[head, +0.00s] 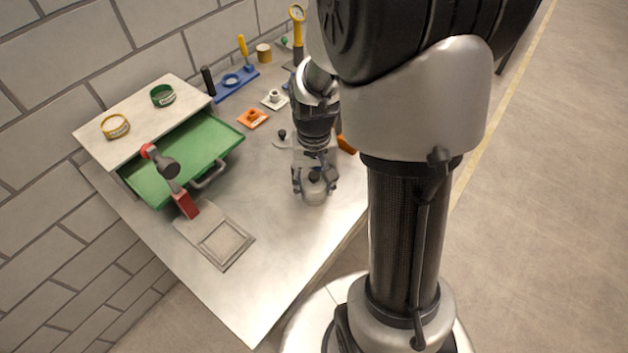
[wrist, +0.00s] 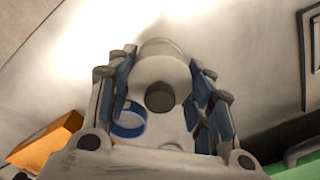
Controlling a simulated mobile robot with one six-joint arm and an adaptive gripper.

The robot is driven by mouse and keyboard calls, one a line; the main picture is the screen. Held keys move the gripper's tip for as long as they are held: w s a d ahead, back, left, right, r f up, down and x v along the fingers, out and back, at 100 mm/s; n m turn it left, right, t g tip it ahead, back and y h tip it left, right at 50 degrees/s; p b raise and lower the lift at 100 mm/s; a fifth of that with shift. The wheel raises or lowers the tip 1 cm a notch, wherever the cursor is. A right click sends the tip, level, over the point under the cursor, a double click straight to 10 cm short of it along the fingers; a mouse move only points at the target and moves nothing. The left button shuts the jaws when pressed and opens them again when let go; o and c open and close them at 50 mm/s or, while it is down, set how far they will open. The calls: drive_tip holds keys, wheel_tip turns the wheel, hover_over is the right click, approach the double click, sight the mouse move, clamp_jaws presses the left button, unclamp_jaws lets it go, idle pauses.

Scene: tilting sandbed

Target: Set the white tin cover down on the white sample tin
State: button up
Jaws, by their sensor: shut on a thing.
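My gripper (head: 314,184) is low over the front middle of the table, with its fingers on both sides of the white tin cover (head: 316,179). In the wrist view my gripper (wrist: 160,98) is shut on this pale round cover (wrist: 154,70), whose dark knob (wrist: 160,97) faces the camera. A pale rounded shape (wrist: 160,47), apparently the white sample tin, shows just beyond the cover. In the head view the pale tin body (head: 314,197) shows under the fingers. I cannot tell whether cover and tin touch or are apart.
A green drawer (head: 180,160) stands open at left, under a top with yellow (head: 115,126) and green (head: 162,95) rings. A red-handled tool stand (head: 185,204) and square frame (head: 222,243) lie left of my gripper. An orange block (head: 346,144) is behind right. The front table is clear.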

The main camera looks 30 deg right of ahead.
drive_tip(key=shift+f, duration=0.2)
drive_tip(key=shift+c, duration=0.2)
drive_tip(key=o, duration=1.1)
drive_tip(key=shift+c, duration=0.2)
drive_tip(key=shift+o, duration=0.4)
drive_tip(key=o, duration=0.4)
drive_tip(key=shift+r, duration=0.1)
wheel_tip(320, 180, up, 8)
drive_tip(key=p, duration=0.6)
drive_tip(key=shift+p, duration=0.4)
